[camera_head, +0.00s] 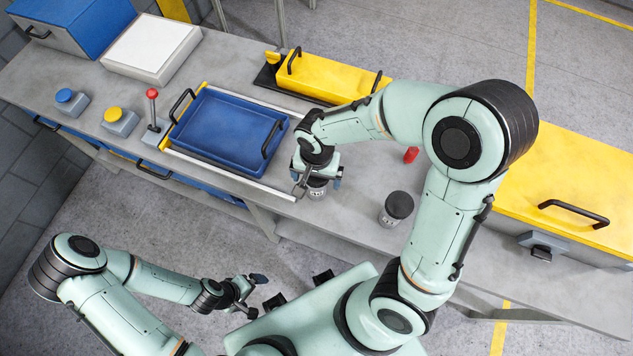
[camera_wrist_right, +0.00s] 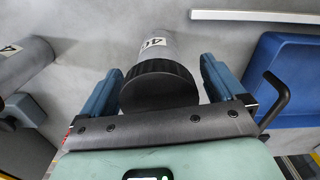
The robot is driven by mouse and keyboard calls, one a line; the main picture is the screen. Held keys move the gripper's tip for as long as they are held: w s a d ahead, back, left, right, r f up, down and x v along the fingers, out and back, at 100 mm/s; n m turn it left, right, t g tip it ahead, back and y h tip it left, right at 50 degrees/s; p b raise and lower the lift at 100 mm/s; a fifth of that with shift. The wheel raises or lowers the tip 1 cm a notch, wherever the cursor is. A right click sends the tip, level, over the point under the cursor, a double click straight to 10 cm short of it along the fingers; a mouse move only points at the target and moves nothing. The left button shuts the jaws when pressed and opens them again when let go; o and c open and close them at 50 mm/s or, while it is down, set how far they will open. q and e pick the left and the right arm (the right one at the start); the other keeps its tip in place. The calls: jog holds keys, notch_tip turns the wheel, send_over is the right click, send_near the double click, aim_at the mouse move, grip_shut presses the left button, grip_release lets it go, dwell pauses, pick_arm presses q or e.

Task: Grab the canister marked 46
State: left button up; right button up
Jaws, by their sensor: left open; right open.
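A grey canister with a black lid (camera_wrist_right: 158,88) stands between the spread blue fingers of my right gripper (camera_wrist_right: 160,85) in the right wrist view. Its white label starts with a 4; the second digit is partly cut and looks like a 6. In the head view the same canister (camera_head: 317,189) is on the table under my right gripper (camera_head: 318,178), which covers its top. The right gripper is open, with a small gap beside the canister. A second dark-lidded canister (camera_head: 397,207) stands to the right. My left gripper (camera_head: 262,291) is open and empty, away from the table.
A blue tray (camera_head: 205,152) with black handles lies left of the right gripper. A yellow case (camera_head: 335,78) is behind it. A small red object (camera_head: 411,155) lies near the second canister. A large yellow-lidded box (camera_head: 560,185) is at the right. Free table lies between the canisters.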

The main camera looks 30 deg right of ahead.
jog(key=shift+s+f, duration=0.1)
jog(key=shift+f, duration=0.05)
jog(key=c, duration=1.4)
jog(key=shift+c, duration=0.2)
